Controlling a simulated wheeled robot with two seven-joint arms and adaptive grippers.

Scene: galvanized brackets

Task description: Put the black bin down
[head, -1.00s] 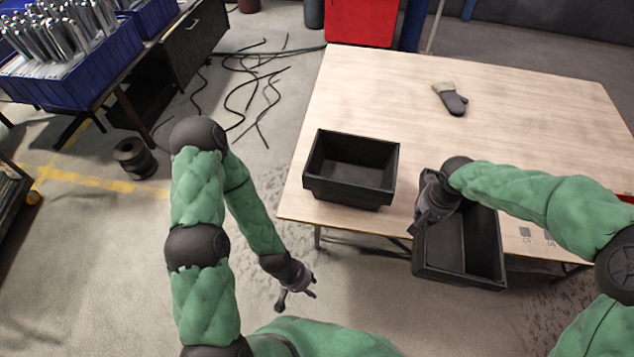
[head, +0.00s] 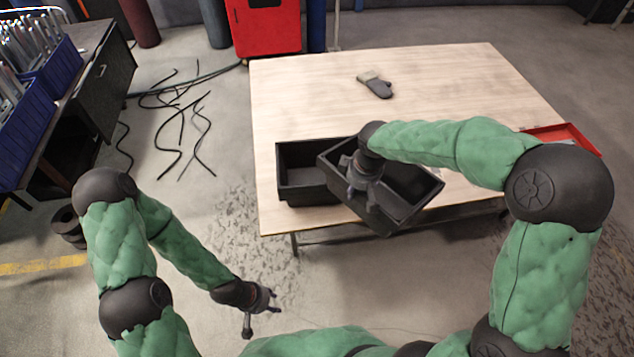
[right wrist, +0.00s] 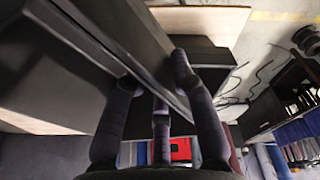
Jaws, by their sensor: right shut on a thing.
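My right gripper (head: 364,186) is shut on the wall of a black bin (head: 416,208). The held bin is turned at an angle over the table's front edge, and its open top faces up. In the right wrist view its dark wall (right wrist: 120,42) runs between my fingers (right wrist: 160,100). A second black bin (head: 300,196) stands upright on the table near the front left corner. The held bin hides its right part; I cannot tell if they touch. My left gripper (head: 260,310) is open and empty, low over the floor, away from the table.
The wooden table (head: 290,105) is mostly clear in its middle and back. A grey mitt (head: 376,86) lies toward the back. A red tray (head: 565,135) is at the right edge. Black cables (head: 180,115) lie on the floor at the left, near a workbench with blue bins (head: 25,120).

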